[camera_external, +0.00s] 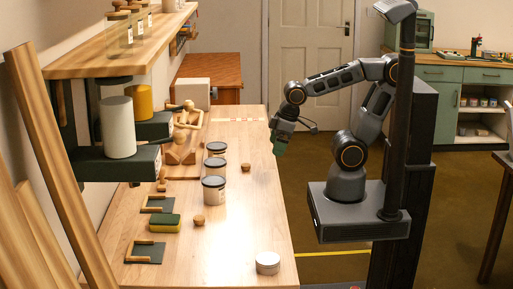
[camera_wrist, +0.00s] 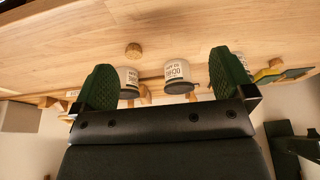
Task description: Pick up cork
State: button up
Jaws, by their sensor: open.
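A small round brown cork (camera_external: 245,167) sits on the wooden table to the right of the dark-lidded jars. A cork also shows in the wrist view (camera_wrist: 134,50), beyond and between my fingertips, left of their middle. A second cork-like stopper (camera_external: 198,220) stands nearer the front, by the green and yellow sponge. My gripper (camera_external: 278,143) hangs at the table's right edge, above and right of the first cork, apart from it. In the wrist view my gripper (camera_wrist: 161,58) has its two green ribbed fingers spread wide, with nothing held between them.
Labelled jars (camera_external: 214,189) stand left of the cork; they look upside down in the wrist view (camera_wrist: 178,76). A sponge (camera_external: 166,223), a round tin (camera_external: 267,263) and a wooden figure (camera_external: 183,140) are also on the table (camera_external: 240,220). Its right strip is mostly clear.

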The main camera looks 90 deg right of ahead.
jog(key=shift+c, duration=0.2)
jog(key=c, duration=0.6)
jog(key=shift+f, duration=0.1)
